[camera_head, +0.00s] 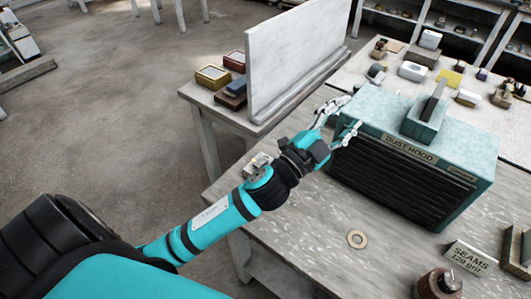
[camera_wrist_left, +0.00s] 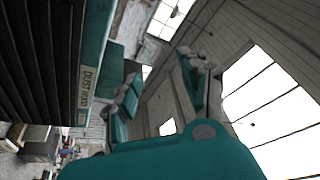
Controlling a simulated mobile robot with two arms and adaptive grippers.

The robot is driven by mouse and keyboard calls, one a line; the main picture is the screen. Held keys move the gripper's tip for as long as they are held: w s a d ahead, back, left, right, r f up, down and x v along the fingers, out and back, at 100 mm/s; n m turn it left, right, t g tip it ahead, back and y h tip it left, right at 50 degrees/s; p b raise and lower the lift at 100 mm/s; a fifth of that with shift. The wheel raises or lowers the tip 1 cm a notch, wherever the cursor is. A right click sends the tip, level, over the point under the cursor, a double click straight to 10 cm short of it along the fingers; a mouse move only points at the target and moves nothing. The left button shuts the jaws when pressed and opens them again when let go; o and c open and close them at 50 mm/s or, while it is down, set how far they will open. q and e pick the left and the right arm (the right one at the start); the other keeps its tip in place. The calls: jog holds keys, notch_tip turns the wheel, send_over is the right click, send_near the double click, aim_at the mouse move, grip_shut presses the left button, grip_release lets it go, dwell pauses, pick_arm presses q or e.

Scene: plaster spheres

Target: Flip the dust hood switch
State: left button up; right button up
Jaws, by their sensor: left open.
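The dust hood (camera_head: 400,185) is a teal box with a black louvred front and a "DUST HOOD" label, standing on the bench. On its top sits a teal switch block (camera_head: 425,122) with a grey upright lever (camera_head: 435,98). My left gripper (camera_head: 350,113) is open and empty at the hood's left top corner, to the left of the switch and apart from it. In the left wrist view the hood's louvres and label (camera_wrist_left: 86,95) fill the left side, and the open fingers (camera_wrist_left: 163,80) show beside it. My right gripper is not in view.
A pale upright panel (camera_head: 290,60) stands on the bench left of the hood. Small blocks crowd the bench behind (camera_head: 400,75).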

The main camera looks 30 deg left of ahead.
pick_arm(q)
jog(key=s+d+r+m+g+h, duration=0.1)
jog(key=d+r+m+g+h, duration=0.4)
jog(key=d+m+h, duration=0.5)
jog(key=m+g+y, duration=1.4)
jog(key=g+y, duration=0.1)
jog(key=y, duration=0.1)
send_near(265, 158)
jog(key=f+p, duration=0.1)
jog(key=f, duration=0.3)
jog(key=f+p, duration=0.2)
jog(key=f, duration=0.2)
jog(key=shift+w+d+p, duration=0.1)
jog(key=shift+w+p, duration=0.1)
jog(key=shift+p, duration=0.1)
grip_shut()
